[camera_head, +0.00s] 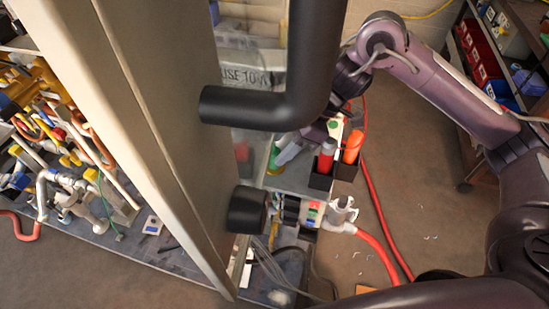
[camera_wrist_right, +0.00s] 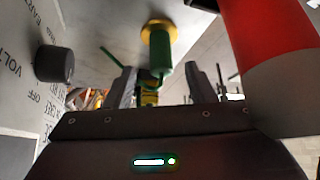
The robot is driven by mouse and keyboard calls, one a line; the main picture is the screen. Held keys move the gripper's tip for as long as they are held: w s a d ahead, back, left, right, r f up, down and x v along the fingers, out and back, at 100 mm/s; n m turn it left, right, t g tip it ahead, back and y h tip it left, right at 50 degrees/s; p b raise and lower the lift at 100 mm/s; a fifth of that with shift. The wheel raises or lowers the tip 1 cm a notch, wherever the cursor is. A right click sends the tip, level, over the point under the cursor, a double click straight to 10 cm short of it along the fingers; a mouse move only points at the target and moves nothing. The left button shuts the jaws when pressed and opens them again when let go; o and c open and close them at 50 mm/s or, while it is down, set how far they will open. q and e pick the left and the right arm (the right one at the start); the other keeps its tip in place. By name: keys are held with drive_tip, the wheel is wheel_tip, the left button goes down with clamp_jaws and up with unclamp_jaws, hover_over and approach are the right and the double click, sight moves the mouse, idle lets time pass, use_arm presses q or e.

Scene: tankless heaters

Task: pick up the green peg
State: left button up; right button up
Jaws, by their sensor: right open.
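The green peg (camera_wrist_right: 162,68) shows in the right wrist view, with a yellow collar (camera_wrist_right: 158,30) at its far end, against a grey surface. My right gripper (camera_wrist_right: 160,85) is open, with one finger on each side of the peg's near end in the picture. I cannot tell whether the fingers touch it. In the head view my right gripper is mostly hidden behind a thick black handle, and I cannot clearly make out the peg there. My left gripper is not in view.
The black handle (camera_head: 275,108) stands in front of the work area. Red (camera_head: 326,160) and orange (camera_head: 352,146) cylinders stand in black holders nearby. A large red and grey shape (camera_wrist_right: 268,45) is close to the gripper's right. A black knob (camera_wrist_right: 54,64) sits left on a lettered panel.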

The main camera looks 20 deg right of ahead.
sight(276, 150)
drive_tip(key=p+x, duration=0.1)
drive_tip(key=x, duration=0.3)
drive_tip(key=shift+s+a+f, duration=0.1)
drive_tip(key=shift+a+f, duration=0.15)
drive_tip(key=shift+a, duration=0.05)
drive_tip(key=shift+f, duration=0.15)
drive_tip(key=shift+c, duration=0.8)
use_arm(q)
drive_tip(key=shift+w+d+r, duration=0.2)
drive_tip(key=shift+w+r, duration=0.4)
use_arm(e)
clamp_jaws()
